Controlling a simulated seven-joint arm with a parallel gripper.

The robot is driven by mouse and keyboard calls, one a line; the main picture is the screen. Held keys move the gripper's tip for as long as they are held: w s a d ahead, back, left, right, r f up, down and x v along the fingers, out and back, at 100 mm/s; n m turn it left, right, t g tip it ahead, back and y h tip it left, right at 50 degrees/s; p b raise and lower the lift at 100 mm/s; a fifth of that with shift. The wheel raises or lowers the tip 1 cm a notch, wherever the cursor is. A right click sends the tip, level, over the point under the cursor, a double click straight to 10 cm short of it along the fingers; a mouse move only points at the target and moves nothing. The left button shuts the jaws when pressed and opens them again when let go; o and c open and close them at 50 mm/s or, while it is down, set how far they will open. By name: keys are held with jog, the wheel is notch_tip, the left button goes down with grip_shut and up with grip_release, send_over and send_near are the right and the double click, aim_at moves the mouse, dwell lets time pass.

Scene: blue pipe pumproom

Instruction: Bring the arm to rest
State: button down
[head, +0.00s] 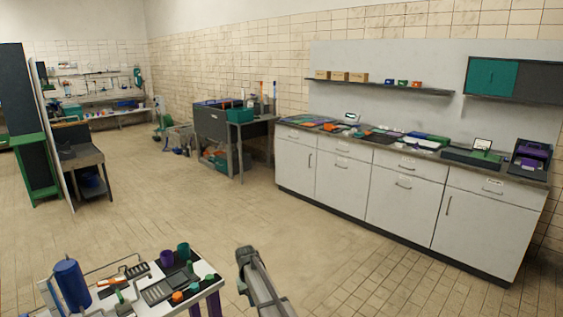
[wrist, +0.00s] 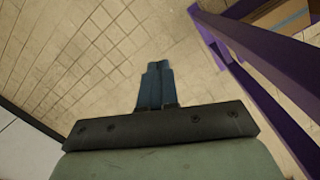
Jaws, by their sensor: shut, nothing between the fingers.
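My gripper (wrist: 158,68) shows in the wrist view with its two dark blue fingers together and nothing between them. It points down over bare tiled floor (wrist: 75,55). A purple frame (wrist: 265,65) runs along the right of that view, apart from the fingers. In the head view part of my arm (head: 262,285) rises at the bottom middle, just right of the small table (head: 205,290). My fingers cannot be made out in the head view.
White cabinets (head: 360,190) line the right wall. A dark workbench (head: 240,130) stands further back. The floor between is open.

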jog(key=s+d+f+m+g, duration=0.1)
jog(key=s+d+f, duration=0.85)
jog(key=s, duration=0.25)
jog(key=s+d+f+m+g, duration=0.1)
jog(key=s+d+f+g, duration=0.1)
jog(key=s+d+f, duration=0.9)
jog(key=s+d+f+g, duration=0.1)
jog(key=s+d, duration=0.1)
jog(key=s, duration=0.9)
jog(key=s+d+f+m+g, duration=0.1)
jog(key=s+d, duration=0.2)
jog(key=s, duration=0.9)
jog(key=s+d+f+g, duration=0.1)
jog(key=s+d, duration=0.1)
jog(key=s, duration=0.9)
jog(key=shift+s+d+m+y, duration=0.15)
jog(key=shift+d+m+y, duration=0.15)
jog(key=shift+y, duration=0.1)
